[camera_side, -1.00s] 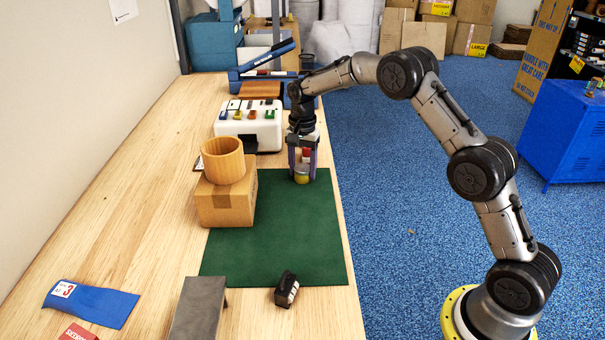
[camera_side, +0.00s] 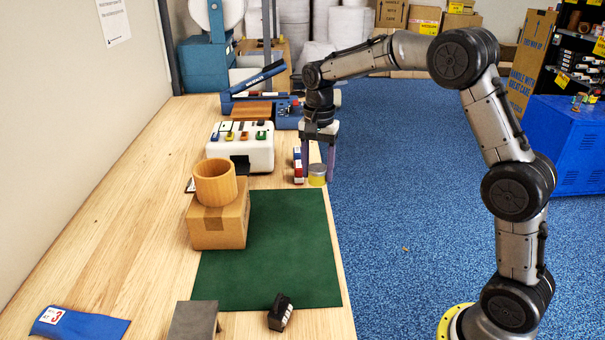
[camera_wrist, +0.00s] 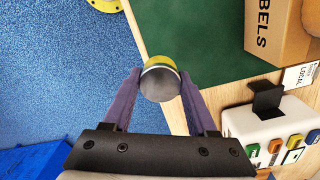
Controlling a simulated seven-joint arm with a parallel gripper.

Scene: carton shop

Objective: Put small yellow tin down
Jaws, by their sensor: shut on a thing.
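The small yellow tin (camera_side: 317,176) has a grey top and yellow side. My gripper (camera_side: 317,173) is shut on it, with one purple finger on each side. In the side view it is beyond the far edge of the green mat (camera_side: 270,255), near the bench's right edge. The wrist view shows the tin (camera_wrist: 160,82) between the fingertips of my gripper (camera_wrist: 160,84), its grey end facing the camera. In that view it overlaps the bench edge beside the mat (camera_wrist: 195,40). I cannot tell whether its underside touches the bench.
Small red, white and blue items (camera_side: 298,166) stand just left of the tin. A white device with coloured keys (camera_side: 240,150) is further left. A carton (camera_side: 218,222) carries a wooden cup (camera_side: 215,184). A black object (camera_side: 281,312) lies at the mat's near end. Most of the mat is clear.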

